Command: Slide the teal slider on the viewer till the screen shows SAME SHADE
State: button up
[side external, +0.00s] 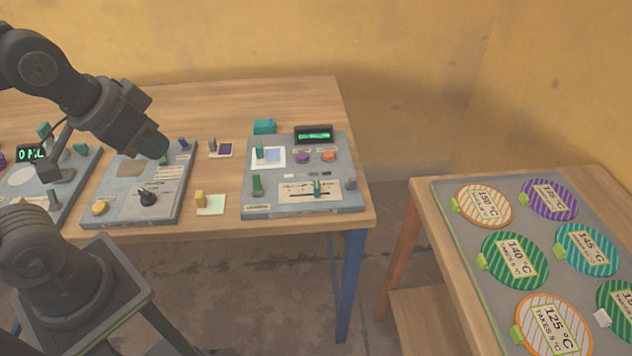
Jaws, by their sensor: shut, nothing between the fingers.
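The viewer (258,203) is the grey panel at the right end of the long wooden table. Its teal slider (317,187) stands upright in a pale scale strip near the panel's front, a little right of the strip's middle. The viewer's screen (314,135) at the back is dark with a green lit line, too small to read. My gripper (153,147) is shut and empty, pointing down above the middle panel, well left of the viewer and apart from the slider.
The middle panel (128,212) has a black knob (148,198). A yellow block (199,199) stands between panels. A tray (447,245) of striped discs lies right.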

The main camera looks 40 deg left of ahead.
jog(key=shift+o, duration=0.6)
jog(key=shift+w+r, duration=0.1)
jog(key=shift+w, duration=0.05)
jog(key=o, duration=0.6)
jog(key=w+d+r+m+g, duration=0.1)
jog(key=w+m, duration=0.1)
jog(key=w, duration=0.5)
jog(key=shift+w+d+r+m+g, duration=0.3)
jog(key=shift+w+m+g, duration=0.05)
jog(key=shift+m+g, duration=0.05)
jog(key=shift+o, duration=1)
jog(key=w+d+f+m+g, duration=0.1)
jog(key=w, duration=0.4)
jog(key=shift+w+d+m, duration=0.3)
jog(key=shift+w+m, duration=0.05)
jog(key=shift+m, duration=0.05)
jog(key=m+g, duration=0.3)
jog(key=m, duration=0.1)
send_near(317, 184)
notch_tip(317, 184, down, 10)
jog(key=shift+s+f, duration=0.1)
jog(key=shift+f, duration=0.1)
grip_shut()
